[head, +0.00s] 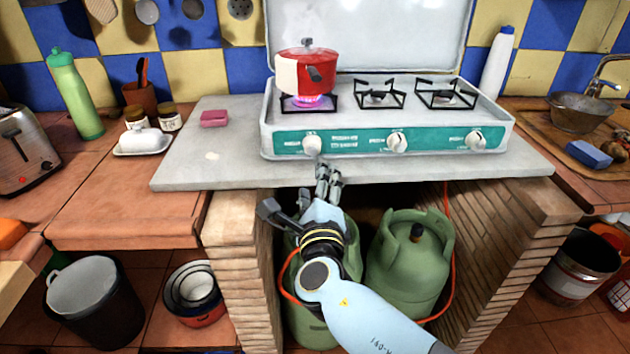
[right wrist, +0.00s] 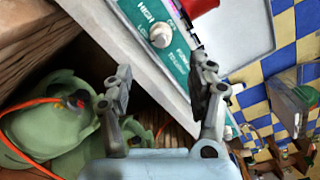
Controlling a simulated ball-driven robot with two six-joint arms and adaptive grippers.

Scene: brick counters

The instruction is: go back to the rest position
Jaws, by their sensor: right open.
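My right gripper (head: 326,180) is in front of the counter edge, just below the stove's left knob (head: 312,144). In the right wrist view its two fingers (right wrist: 160,95) stand apart with nothing between them, and the knob (right wrist: 160,36) shows beyond them. The white stove (head: 385,120) has a teal front panel with several knobs. A red and white pot (head: 300,76) with a lid sits on the left burner, where a purple-blue flame (head: 308,101) burns. My left gripper is not in view.
The grey counter slab (head: 205,165) juts out over two green gas bottles (head: 410,262) with orange hoses. A brick pillar (head: 240,265) stands left of them. A pink sponge (head: 214,118), white butter dish (head: 143,141) and toaster (head: 28,145) are on the left.

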